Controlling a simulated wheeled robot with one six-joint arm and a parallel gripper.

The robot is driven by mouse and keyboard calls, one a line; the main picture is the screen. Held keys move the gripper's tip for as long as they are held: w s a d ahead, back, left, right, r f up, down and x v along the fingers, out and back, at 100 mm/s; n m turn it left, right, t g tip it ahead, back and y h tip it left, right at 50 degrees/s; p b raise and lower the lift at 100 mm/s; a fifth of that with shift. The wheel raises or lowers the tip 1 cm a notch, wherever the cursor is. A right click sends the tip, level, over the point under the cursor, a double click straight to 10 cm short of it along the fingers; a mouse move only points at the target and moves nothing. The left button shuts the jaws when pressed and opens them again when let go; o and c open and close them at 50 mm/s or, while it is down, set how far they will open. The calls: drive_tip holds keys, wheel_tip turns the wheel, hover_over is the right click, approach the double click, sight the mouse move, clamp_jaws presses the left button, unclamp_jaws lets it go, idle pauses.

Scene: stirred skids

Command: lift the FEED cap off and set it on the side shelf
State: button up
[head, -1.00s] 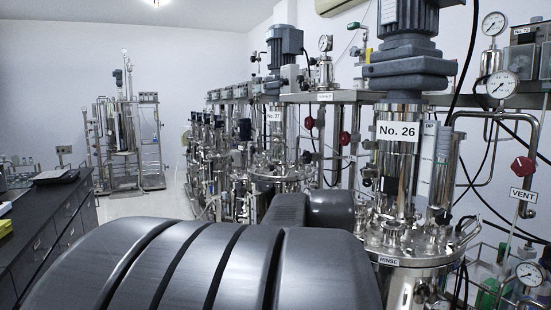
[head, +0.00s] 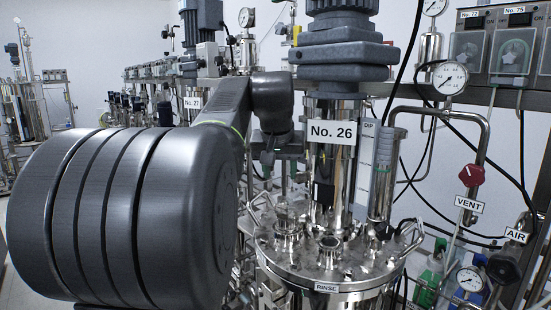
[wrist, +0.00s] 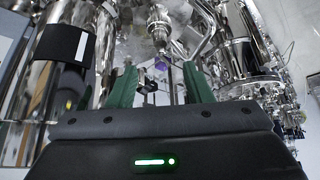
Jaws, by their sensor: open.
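My gripper (wrist: 160,84) shows in the wrist view as two green fingers standing apart, with nothing held between them. Beyond the fingers is a steel fitting (wrist: 158,28) with a small purple part (wrist: 160,61) by it. I cannot tell whether either is the FEED cap. In the head view my arm reaches behind the left side of the No. 26 vessel, and the fingertips are not clear there. The vessel's steel lid (head: 350,268) carries several ports, one above a RINSE label (head: 327,287). No FEED label is readable, and I cannot make out the side shelf.
The No. 26 motor column (head: 345,45) rises from the lid's centre. Curved steel handles stand at the lid's edge. At right are a pressure gauge (head: 450,78), a red VENT valve (head: 471,175), an AIR valve (head: 504,264) and loose black hoses. Vessel No. 27 stands behind my arm.

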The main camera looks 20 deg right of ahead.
sight(281, 198)
drive_tip(key=x, duration=1)
drive_tip(key=shift+r+p, duration=0.1)
drive_tip(key=shift+p, duration=0.25)
clamp_jaws()
drive_tip(key=shift+r, duration=0.1)
drive_tip(key=shift+r+p, duration=0.5)
drive_tip(key=shift+p, duration=0.1)
drive_tip(key=shift+r, duration=0.15)
wheel_tip(281, 198, up, 6)
drive_tip(key=p, duration=0.5)
